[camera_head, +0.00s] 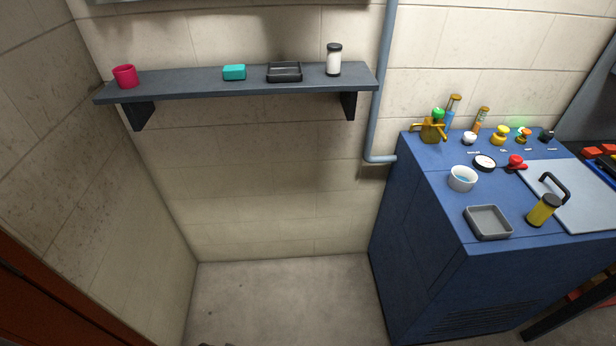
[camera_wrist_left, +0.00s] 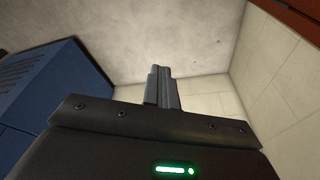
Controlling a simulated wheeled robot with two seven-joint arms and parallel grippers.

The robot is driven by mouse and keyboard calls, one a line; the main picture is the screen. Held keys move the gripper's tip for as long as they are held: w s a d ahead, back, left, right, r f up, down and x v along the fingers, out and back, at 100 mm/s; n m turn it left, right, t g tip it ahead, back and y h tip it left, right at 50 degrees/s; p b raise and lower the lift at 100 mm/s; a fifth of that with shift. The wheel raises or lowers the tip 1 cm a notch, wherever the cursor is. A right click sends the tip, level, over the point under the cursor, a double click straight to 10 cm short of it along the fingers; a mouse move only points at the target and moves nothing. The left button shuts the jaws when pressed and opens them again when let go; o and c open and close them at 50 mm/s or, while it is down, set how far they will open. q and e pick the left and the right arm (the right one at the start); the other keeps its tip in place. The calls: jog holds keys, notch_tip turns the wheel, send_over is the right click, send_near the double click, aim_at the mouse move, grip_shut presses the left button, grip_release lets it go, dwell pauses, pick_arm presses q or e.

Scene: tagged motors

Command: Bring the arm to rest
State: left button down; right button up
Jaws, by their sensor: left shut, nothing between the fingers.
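My left gripper (camera_wrist_left: 162,88) shows in the left wrist view with its two dark fingers together and nothing between them. It is over open floor, apart from the blue cabinet and the walls. Neither of my grippers shows clearly in the head view. My right gripper is not in view.
A blue cabinet (camera_head: 420,220) stands at the right, with a grey tray (camera_head: 488,222), a white bowl (camera_head: 462,178) and a yellow canister (camera_head: 543,209) on top. A wall shelf (camera_head: 200,86) holds a red cup (camera_head: 125,76) and other items. The floor (camera_head: 285,300) is clear.

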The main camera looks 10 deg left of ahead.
pick_arm(q)
jog(key=s+a+f, duration=0.1)
jog(key=s+f, duration=0.8)
jog(key=f, duration=0.3)
jog(key=s+a+f+g+b, duration=0.1)
jog(key=s+a+f, duration=0.1)
jog(key=s+f, duration=0.7)
notch_tip(320, 180, down, 3)
jog(key=shift+s+r+g, duration=0.1)
jog(key=shift+s+g, duration=0.15)
jog(key=shift+g, duration=0.05)
jog(key=shift+a, duration=0.1)
